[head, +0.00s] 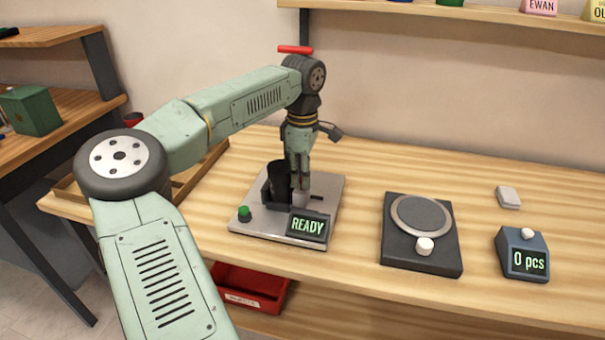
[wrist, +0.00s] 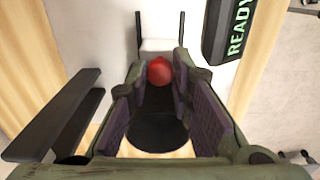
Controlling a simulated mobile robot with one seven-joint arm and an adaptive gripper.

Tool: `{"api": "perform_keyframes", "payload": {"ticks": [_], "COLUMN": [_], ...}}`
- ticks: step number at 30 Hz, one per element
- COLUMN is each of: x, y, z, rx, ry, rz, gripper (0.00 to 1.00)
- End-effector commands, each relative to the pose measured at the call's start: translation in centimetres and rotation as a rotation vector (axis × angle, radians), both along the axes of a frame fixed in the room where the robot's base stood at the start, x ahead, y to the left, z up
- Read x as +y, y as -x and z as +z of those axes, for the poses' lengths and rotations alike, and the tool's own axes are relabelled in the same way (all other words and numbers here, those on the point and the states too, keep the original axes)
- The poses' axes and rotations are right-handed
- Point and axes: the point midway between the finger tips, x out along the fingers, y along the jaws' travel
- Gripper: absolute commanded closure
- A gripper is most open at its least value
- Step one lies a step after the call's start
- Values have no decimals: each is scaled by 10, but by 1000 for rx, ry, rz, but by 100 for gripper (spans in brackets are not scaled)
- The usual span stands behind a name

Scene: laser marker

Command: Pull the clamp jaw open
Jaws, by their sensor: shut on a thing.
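The marker's base plate (head: 262,222) is a grey slab on the bench, with a green button (head: 244,214) and a READY display (head: 307,226) at its front. The clamp jaw (head: 301,199) is a small pale block on the plate; it also shows in the wrist view (wrist: 160,46). A round red knob (wrist: 159,71) sits at the jaw's near side. My gripper (head: 300,184) points down over the jaw. In the wrist view its purple-padded fingertips (wrist: 161,76) are closed around the red knob. The knob is hidden in the head view.
A black upright holder (head: 276,186) stands on the plate just left of my gripper. A dark scale-like unit (head: 437,251), a counter reading 0 pcs (head: 523,254) and a small pale block (head: 508,197) are to the right. The bench between is clear.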

Motion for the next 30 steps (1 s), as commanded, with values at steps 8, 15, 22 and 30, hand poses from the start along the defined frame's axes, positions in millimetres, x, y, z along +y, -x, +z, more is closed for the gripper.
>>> {"api": "perform_keyframes", "payload": {"ticks": [8, 15, 22, 30], "x": [-19, -20, -19, -17], "y": [6, 6, 5, 5], "z": [0, 0, 0, 0], "rx": [3, 4, 3, 1], "ry": [1, 4, 2, 0], "rz": [-5, -5, -3, -1], "gripper": [100, 79, 64, 59]}}
